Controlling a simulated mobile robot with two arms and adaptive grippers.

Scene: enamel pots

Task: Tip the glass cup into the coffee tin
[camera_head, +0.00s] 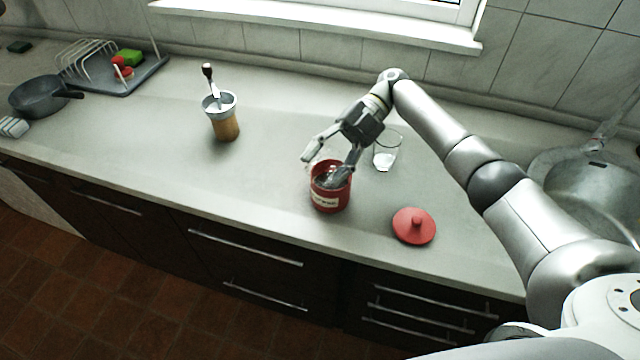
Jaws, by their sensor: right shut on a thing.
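The coffee tin (330,200) is a red enamel pot with a pale label, upright and open on the counter. My right gripper (319,170) is at its rim, with one finger by the left side and the other over the opening. It is shut on the tin, though the exact contact is hard to see. The clear glass cup (386,158) stands upright just behind and to the right of the tin, partly behind my right gripper and arm. Something pale shows at its bottom. My left gripper is not in view.
A red lid (414,227) lies right of the tin near the front edge. A brown-and-metal container (224,125) with a utensil stands left. A dish rack (90,62) and dark pan (40,95) are far left; a sink (590,185) is right.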

